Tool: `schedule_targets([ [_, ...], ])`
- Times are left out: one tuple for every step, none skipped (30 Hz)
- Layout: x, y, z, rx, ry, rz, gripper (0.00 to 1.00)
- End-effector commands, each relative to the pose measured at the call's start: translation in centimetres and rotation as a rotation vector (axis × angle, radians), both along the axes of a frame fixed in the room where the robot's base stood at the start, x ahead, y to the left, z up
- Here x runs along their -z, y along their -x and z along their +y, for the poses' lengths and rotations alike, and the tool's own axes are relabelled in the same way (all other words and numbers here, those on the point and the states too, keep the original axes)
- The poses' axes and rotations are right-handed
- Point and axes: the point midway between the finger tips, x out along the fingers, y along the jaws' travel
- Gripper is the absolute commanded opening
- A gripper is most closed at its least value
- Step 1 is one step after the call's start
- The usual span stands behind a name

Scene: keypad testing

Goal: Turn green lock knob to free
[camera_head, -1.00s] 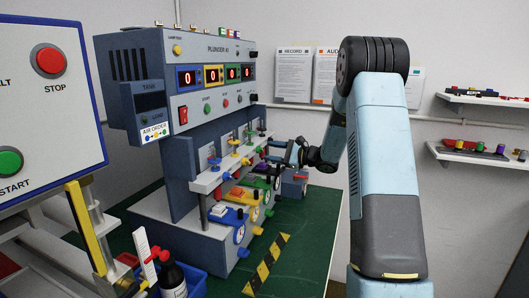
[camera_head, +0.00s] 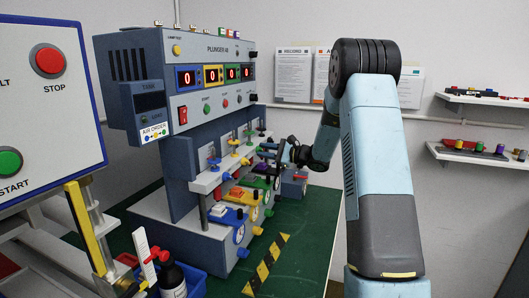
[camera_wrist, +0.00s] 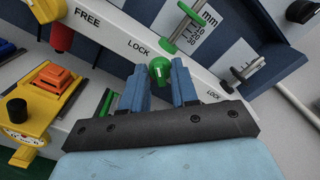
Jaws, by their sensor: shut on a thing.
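The green lock knob (camera_wrist: 160,71) sits on the front edge of the white shelf, with a white mark on its face. My gripper (camera_wrist: 162,84) is shut on it, one blue finger on each side. The word LOCK shows on the shelf above and left of the knob, and another LOCK lies to its lower right. FREE shows farther left. In the head view my gripper (camera_head: 272,152) is at the right part of the machine's shelf, and the knob between the fingers is too small to make out.
A green-based plunger post (camera_wrist: 186,32) with a mm scale stands just behind the knob. A yellow unit with an orange button (camera_wrist: 56,76) lies to the left. The green bench (camera_head: 300,235) has free room in front of the machine.

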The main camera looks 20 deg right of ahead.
Motion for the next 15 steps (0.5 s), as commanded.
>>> schedule_targets([
  [-0.02,-0.01,0.0,0.0,0.0,0.0,0.12],
  [-0.02,-0.01,0.0,0.0,0.0,0.0,0.09],
  [-0.03,-0.01,0.01,0.0,0.0,0.0,0.05],
  [-0.04,-0.01,0.0,0.0,0.0,0.0,0.02],
  [-0.03,-0.01,0.01,0.0,0.0,0.0,0.0],
  [-0.05,0.01,0.6,-0.001,-0.001,0.0,0.0],
  [-0.06,-0.01,0.44,-0.001,-0.001,0.0,0.0],
  [-0.06,-0.02,0.36,-0.001,-0.001,0.0,0.0],
  [-0.06,-0.02,0.31,-0.001,-0.003,0.002,0.0],
  [-0.06,-0.02,0.29,-0.002,-0.004,0.004,0.0],
  [-0.06,-0.02,0.27,-0.002,-0.006,0.007,0.0],
  [-0.06,-0.02,0.24,-0.003,-0.011,0.012,0.0],
  [-0.06,-0.03,0.22,-0.003,-0.015,0.018,0.0],
  [-0.06,-0.03,0.19,-0.003,-0.02,0.025,0.0],
  [-0.06,-0.03,0.17,-0.003,-0.028,0.036,0.0],
])
